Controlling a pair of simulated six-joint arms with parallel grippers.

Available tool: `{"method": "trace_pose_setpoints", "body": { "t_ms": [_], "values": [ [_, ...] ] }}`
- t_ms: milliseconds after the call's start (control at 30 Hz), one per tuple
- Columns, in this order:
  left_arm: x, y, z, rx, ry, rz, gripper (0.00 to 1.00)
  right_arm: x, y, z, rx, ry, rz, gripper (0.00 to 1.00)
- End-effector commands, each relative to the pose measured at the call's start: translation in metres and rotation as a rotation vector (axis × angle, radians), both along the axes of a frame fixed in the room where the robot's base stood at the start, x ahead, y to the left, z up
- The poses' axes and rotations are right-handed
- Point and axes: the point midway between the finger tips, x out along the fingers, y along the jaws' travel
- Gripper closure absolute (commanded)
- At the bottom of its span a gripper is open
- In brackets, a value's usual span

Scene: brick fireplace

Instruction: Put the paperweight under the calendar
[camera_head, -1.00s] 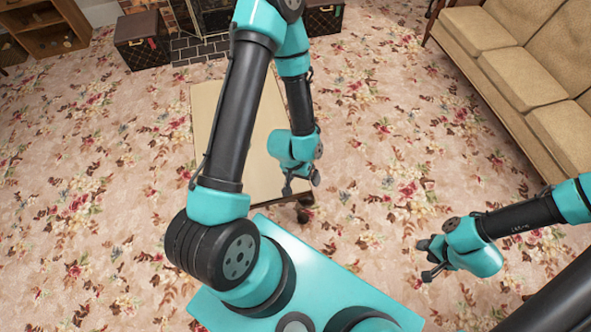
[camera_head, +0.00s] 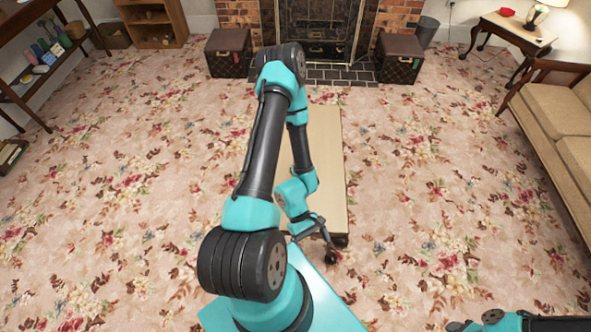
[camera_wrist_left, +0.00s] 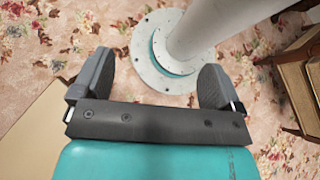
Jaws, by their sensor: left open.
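I cannot pick out the paperweight or the calendar in any view. My left gripper (camera_head: 318,240) is near the front end of the low pale table (camera_head: 327,140), in front of my body. In the left wrist view the gripper (camera_wrist_left: 155,62) is open, its two grey fingers wide apart with nothing between them. My right arm (camera_head: 530,322) only just enters at the bottom right corner of the head view. Its fingers are cut off or too unclear to read.
A shelf (camera_head: 42,66) with several small coloured items stands far left. A side table (camera_head: 510,32) with a red item (camera_head: 507,12) and a lamp (camera_head: 543,14) stands at the back right. A sofa (camera_head: 545,108) lines the right. Open carpet surrounds the low table.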

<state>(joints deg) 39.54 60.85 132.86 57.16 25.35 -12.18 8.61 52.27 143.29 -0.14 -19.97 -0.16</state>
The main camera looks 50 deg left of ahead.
Motion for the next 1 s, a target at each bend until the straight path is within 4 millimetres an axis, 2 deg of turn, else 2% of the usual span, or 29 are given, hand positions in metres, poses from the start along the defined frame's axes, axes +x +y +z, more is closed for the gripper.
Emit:
{"method": "trace_pose_setpoints", "body": {
  "t_ms": [133,267,367,467,533,667,700,800,900,1000],
  "values": [
    [0.023,0.002,-0.002,-0.123,0.075,0.339,0.08,0.000,0.000,0.000,0.000,0.000,0.000,0.57],
    [0.054,0.020,-0.008,-0.210,0.094,0.651,0.08,0.000,0.000,0.000,0.000,0.000,0.000,0.57],
    [0.076,0.048,-0.018,-0.259,0.081,0.900,0.08,0.000,0.000,0.000,0.000,0.000,0.000,0.57],
    [0.094,0.086,-0.031,-0.285,0.046,1.152,0.08,0.000,0.000,0.000,0.000,0.000,0.000,0.57],
    [0.101,0.120,-0.042,-0.286,0.007,1.330,0.08,0.000,0.000,0.000,0.000,0.000,0.000,0.57],
    [0.098,0.190,-0.064,-0.252,-0.086,1.656,0.08,0.000,0.000,0.000,0.000,0.000,0.000,0.57],
    [0.093,0.211,-0.071,-0.233,-0.118,1.745,0.08,0.000,0.000,0.000,0.000,0.000,0.000,0.57],
    [0.078,0.255,-0.083,-0.177,-0.191,1.925,0.08,0.000,0.000,0.000,0.000,0.000,0.000,0.57],
    [0.065,0.281,-0.090,-0.131,-0.240,2.031,0.08,0.000,0.000,0.000,0.000,0.000,0.000,0.57],
    [0.060,0.291,-0.093,-0.112,-0.261,2.071,0.08,0.000,0.000,0.000,0.000,0.000,0.000,0.57]
  ]
}}
